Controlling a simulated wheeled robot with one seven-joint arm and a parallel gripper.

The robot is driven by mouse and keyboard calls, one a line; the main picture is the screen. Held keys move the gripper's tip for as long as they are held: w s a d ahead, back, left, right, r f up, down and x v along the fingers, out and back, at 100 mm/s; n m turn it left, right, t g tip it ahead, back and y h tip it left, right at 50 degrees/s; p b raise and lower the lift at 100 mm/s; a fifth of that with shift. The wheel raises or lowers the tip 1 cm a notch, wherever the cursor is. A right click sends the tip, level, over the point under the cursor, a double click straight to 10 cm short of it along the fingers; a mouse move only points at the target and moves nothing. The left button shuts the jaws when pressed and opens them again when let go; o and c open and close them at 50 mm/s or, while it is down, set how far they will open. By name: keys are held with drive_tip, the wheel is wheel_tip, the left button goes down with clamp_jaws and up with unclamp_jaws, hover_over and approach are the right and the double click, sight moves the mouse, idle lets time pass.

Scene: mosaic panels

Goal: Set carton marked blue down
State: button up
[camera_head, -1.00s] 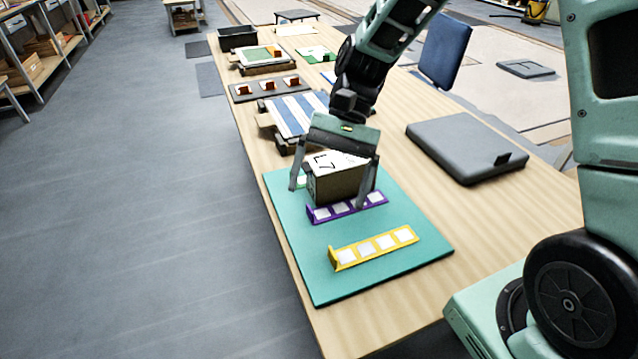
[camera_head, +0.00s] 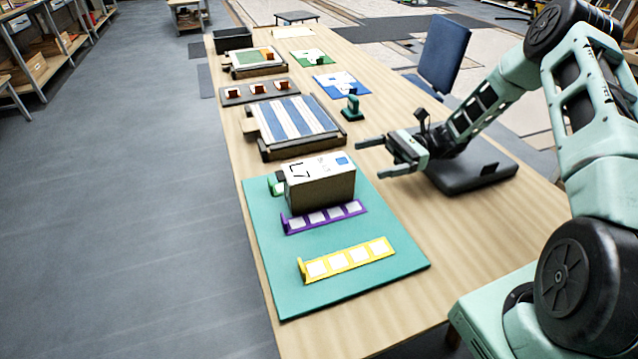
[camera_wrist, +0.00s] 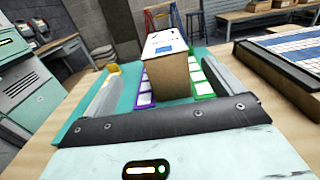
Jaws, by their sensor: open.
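The carton (camera_head: 320,189) is a brown box with a white top that bears black marks and a blue square. It stands upright on the teal board (camera_head: 285,297), between the green rack (camera_head: 276,184) and the purple rack (camera_head: 324,217). A yellow rack (camera_head: 346,260) lies nearer on the board. My gripper (camera_head: 368,158) is open and empty, to the right of the carton and apart from it. In the wrist view the carton (camera_wrist: 171,78) stands ahead between the open fingers (camera_wrist: 160,95). The carton hides much of the green rack.
A striped blue and white panel (camera_head: 296,117) lies behind the board. A green stamp-like object (camera_head: 352,108) stands beside it. A dark grey case (camera_head: 490,172) lies under my arm. Bare table shows between the board and the case.

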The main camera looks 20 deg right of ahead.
sight(329, 164)
drive_tip(key=a+p, duration=0.1)
drive_tip(key=a, duration=0.5)
drive_tip(key=shift+a, duration=0.15)
drive_tip(key=shift+w+a+f+p, duration=0.15)
drive_tip(key=shift+a+p, duration=0.3)
drive_tip(key=shift+a, duration=0.9)
drive_tip(key=shift+w+a+p, duration=0.2)
drive_tip(key=shift+a+p, duration=0.2)
drive_tip(key=shift+a, duration=0.9)
clamp_jaws()
